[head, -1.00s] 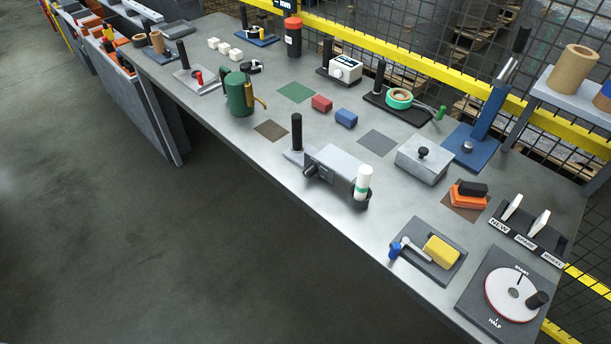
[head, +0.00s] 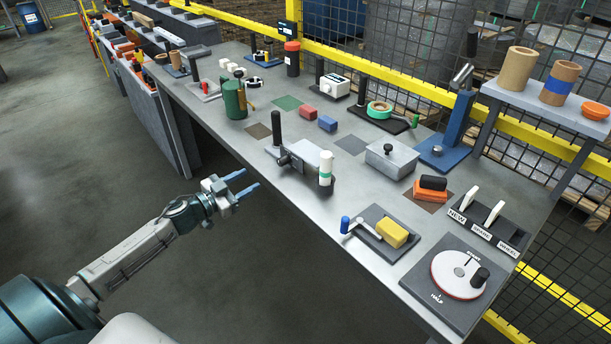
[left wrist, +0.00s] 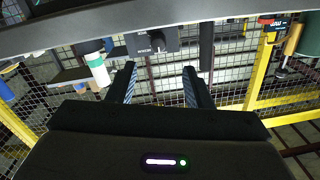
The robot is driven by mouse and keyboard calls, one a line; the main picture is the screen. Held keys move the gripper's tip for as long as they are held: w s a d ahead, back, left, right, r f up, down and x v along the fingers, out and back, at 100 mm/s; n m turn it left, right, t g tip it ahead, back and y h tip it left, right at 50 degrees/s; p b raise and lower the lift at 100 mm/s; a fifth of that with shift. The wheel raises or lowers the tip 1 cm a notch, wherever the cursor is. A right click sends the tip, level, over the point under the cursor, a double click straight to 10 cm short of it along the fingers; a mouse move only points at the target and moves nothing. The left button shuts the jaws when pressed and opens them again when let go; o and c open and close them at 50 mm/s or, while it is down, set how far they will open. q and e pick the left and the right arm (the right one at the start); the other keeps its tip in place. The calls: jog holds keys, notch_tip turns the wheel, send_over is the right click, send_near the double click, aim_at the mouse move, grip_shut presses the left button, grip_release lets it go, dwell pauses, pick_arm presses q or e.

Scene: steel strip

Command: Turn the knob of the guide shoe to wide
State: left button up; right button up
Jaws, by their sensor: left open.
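The guide shoe, a grey box (head: 308,155) with a black post, stands near the bench's front edge. Its dark knob (head: 284,160) sits on the face toward the aisle. In the left wrist view, which looks upside down, the knob (left wrist: 157,42) shows on a dark front panel (left wrist: 140,44) with small pale lettering; I cannot read its setting. My left gripper (head: 246,186) is open and empty, out over the aisle in front of the guide shoe and apart from it. Its two fingers (left wrist: 160,82) point toward the panel. My right gripper is out of view.
A white cylinder with a green band (head: 326,168) stands at the guide shoe's right end; it also shows in the left wrist view (left wrist: 97,68). A green pot (head: 235,100) stands to the left. A crank with a yellow block (head: 391,233) is to the right. The aisle floor is clear.

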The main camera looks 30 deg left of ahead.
aim_at(279, 163)
pick_arm(q)
jog(key=p+x, duration=0.1)
jog(key=x, duration=0.2)
jog(key=p+x, duration=0.1)
jog(key=x, duration=0.2)
jog(key=p+x, duration=0.1)
jog(key=x, duration=0.2)
jog(key=shift+w+d+r+p, duration=0.25)
jog(key=shift+w+d+p, duration=0.05)
jog(key=shift+w+p, duration=0.05)
jog(key=shift+w+d+f, duration=0.1)
jog(key=shift+w+d, duration=0.2)
jog(key=shift+w, duration=0.35)
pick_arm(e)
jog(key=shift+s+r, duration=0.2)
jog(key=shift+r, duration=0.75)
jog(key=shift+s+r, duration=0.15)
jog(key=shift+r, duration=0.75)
pick_arm(q)
jog(key=shift+c, duration=0.3)
jog(key=c, duration=0.9)
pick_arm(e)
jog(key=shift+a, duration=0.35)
